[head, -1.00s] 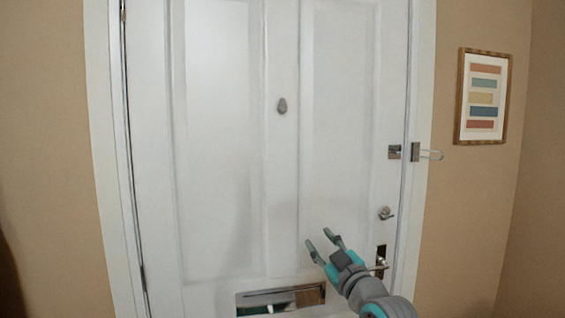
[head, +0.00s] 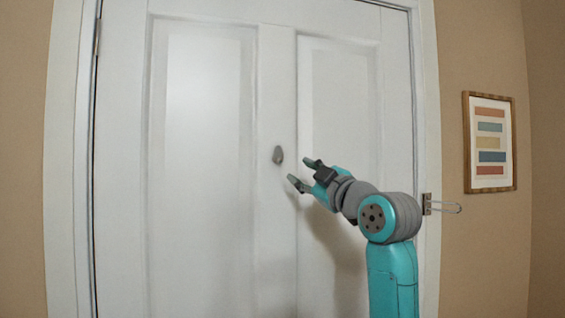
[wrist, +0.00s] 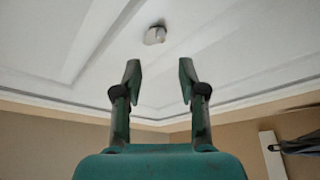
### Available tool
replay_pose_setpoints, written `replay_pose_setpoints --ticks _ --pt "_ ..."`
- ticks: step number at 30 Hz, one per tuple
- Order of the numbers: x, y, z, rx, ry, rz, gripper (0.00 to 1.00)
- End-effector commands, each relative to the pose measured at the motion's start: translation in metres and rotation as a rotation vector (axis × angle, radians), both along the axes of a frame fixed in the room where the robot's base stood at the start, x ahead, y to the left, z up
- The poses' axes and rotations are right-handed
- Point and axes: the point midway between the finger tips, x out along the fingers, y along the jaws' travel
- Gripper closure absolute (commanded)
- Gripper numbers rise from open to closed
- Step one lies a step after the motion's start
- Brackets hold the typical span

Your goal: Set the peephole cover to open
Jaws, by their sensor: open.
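The peephole cover (head: 278,155) is a small grey teardrop-shaped piece on the white door's (head: 203,150) middle upright. In the head view it hangs with its wider part low. It also shows in the wrist view (wrist: 155,35), beyond my fingertips, with a small tan spot at its right side. My gripper (head: 302,174) is open and empty, just right of and below the cover in the head view. In the wrist view my two fingers (wrist: 159,72) stand apart with the cover ahead between their lines. Nothing touches the cover.
A framed picture with coloured stripes (head: 490,142) hangs on the tan wall at right. The door panels left of the cover are clear.

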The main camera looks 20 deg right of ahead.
Motion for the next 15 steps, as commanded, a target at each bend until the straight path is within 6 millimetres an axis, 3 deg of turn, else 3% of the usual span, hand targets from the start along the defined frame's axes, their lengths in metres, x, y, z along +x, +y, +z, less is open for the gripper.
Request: replay_pose_setpoints --ticks 9,15 --pt "0.052 0.016 0.015 0.001 0.002 0.000 0.59" --pt "0.075 0.022 0.022 0.001 0.000 0.000 0.59"
